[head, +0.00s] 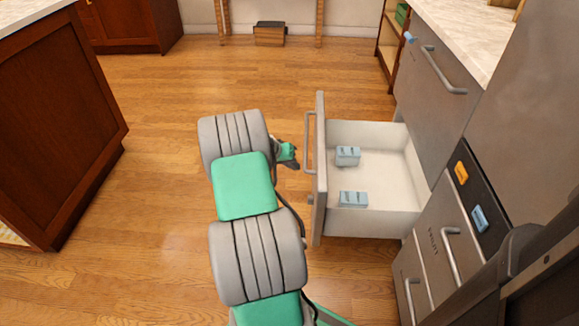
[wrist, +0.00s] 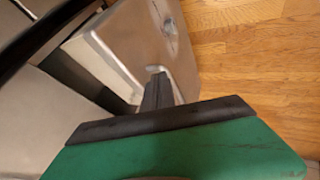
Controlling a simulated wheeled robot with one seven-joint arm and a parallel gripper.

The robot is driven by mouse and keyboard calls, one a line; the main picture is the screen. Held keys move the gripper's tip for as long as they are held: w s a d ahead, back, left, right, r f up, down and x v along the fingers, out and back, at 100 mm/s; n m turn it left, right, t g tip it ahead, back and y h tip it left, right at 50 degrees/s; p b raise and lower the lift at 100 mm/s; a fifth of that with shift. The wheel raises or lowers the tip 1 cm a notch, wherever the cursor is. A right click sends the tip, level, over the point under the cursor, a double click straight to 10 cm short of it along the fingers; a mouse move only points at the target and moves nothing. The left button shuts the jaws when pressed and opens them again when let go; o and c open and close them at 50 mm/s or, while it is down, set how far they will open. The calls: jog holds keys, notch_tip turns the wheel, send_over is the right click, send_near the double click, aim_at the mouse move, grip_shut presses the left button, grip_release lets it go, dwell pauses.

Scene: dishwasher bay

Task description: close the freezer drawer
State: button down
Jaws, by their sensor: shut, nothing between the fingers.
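The freezer drawer (head: 376,222) is pulled well out from the grey cabinet on the right in the head view. Its grey front panel (head: 319,205) stands upright and carries a vertical-looking bar handle (head: 308,143). Two light blue blocks (head: 347,156) lie inside the white drawer. My gripper (head: 291,162) is shut and empty, just left of the handle and outside the drawer front. In the wrist view, the shut dark fingers (wrist: 157,90) point at the grey drawer front (wrist: 130,45). Whether they touch it, I cannot tell.
Grey drawers and panels (head: 436,245) line the right side, with a dishwasher-like front (head: 435,85) beyond. A brown wooden island (head: 55,125) stands at the left. The wooden floor (head: 150,220) between is clear. A small wooden box (head: 269,36) stands at the far wall.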

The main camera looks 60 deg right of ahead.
jog(key=s+d+f+b, duration=0.2)
jog(key=s+d+f, duration=0.1)
jog(key=s, duration=0.1)
jog(key=shift+s+d, duration=0.25)
jog(key=shift+d, duration=0.15)
